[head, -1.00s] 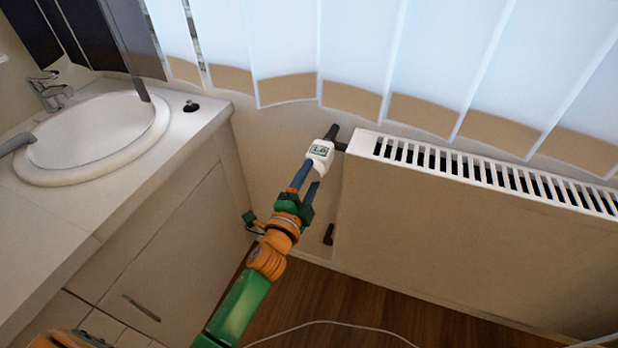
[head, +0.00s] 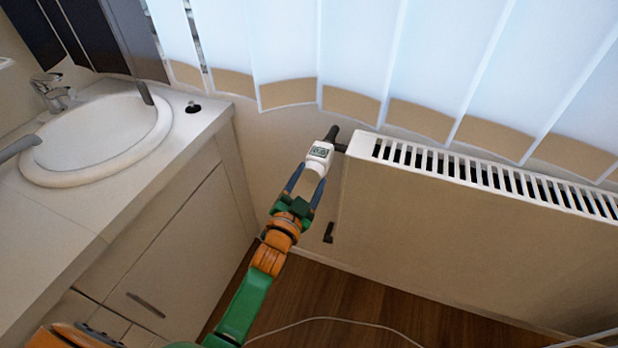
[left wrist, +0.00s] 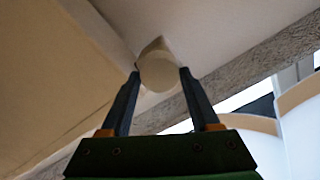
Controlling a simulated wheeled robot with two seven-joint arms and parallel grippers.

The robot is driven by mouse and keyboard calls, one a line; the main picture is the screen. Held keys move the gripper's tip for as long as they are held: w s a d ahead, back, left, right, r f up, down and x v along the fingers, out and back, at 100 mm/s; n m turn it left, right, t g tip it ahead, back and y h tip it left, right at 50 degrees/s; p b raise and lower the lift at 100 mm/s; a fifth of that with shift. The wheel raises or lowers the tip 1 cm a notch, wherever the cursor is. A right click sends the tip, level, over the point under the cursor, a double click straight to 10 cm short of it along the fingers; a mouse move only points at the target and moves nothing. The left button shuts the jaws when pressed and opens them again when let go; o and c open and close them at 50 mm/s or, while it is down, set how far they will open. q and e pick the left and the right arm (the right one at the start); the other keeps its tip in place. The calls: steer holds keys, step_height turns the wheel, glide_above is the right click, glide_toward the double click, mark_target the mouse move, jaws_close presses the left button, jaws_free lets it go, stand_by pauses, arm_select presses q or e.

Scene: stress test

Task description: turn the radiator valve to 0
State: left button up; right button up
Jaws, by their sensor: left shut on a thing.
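The radiator valve (head: 319,153) is a white knob with a small grey display, on a dark fitting at the left end of the radiator (head: 440,220). The digits on the display are too blurred to read. My left gripper (head: 307,178) reaches up to the valve from below and is shut on it, one dark finger on each side. In the left wrist view the round pale end of the valve (left wrist: 160,72) sits between the fingertips of my left gripper (left wrist: 160,76). My right gripper is not in view.
A washbasin (head: 95,140) in a counter with a cabinet stands at the left. Vertical blinds (head: 400,60) hang behind and above the radiator. A dark pipe fitting (head: 328,232) is low beside the radiator. A thin white cable (head: 330,320) lies on the wooden floor.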

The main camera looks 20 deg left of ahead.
arm_select(q)
steer(key=shift+r, duration=0.2)
stand_by(0.4)
steer(key=o, duration=1.4)
steer(key=shift+w+f, duration=0.1)
steer(key=shift+f, duration=0.05)
steer(key=shift+c, duration=0.2)
steer(key=s, duration=0.7)
steer(key=shift+s+f, duration=0.1)
